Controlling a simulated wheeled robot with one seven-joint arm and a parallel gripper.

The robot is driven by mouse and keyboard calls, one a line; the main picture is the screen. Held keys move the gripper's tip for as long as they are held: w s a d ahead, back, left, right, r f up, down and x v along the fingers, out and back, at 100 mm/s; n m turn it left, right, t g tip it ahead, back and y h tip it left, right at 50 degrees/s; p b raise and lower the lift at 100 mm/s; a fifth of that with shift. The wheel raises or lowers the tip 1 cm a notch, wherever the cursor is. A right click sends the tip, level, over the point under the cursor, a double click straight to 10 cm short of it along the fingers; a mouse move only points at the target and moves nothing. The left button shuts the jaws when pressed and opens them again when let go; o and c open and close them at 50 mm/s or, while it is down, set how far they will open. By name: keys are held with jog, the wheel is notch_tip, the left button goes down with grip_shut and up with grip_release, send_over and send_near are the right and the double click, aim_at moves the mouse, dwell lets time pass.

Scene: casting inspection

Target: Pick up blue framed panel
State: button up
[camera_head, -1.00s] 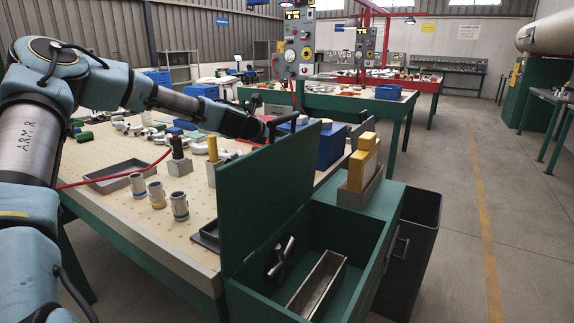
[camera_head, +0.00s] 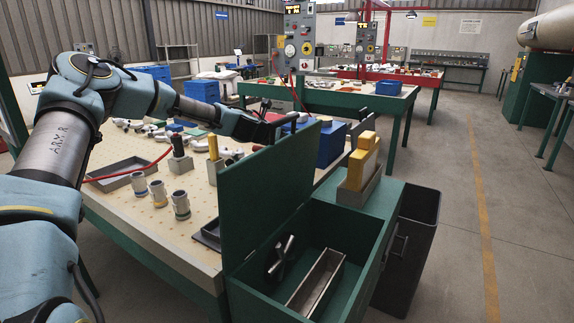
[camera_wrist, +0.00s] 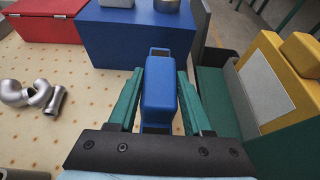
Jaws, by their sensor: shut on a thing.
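The blue framed panel (camera_wrist: 157,92) appears in the wrist view as a narrow blue piece with a small open frame at its far end. The green fingers of my gripper (camera_wrist: 160,100) are on either side of it and shut on it. Its lower end is hidden by the gripper body. In the head view my gripper (camera_head: 279,127) is over the far right part of the workbench, behind the raised green lid. The panel cannot be made out clearly there.
A blue box (camera_wrist: 135,38) and a red box (camera_wrist: 45,20) stand just beyond the gripper. Yellow pieces (camera_head: 363,160) stand in a holder at right. The green lid (camera_head: 268,185) rises from an open cabinet. Metal pipe fittings (camera_wrist: 35,95) lie at left.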

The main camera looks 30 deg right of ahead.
grip_shut()
dwell(0.8)
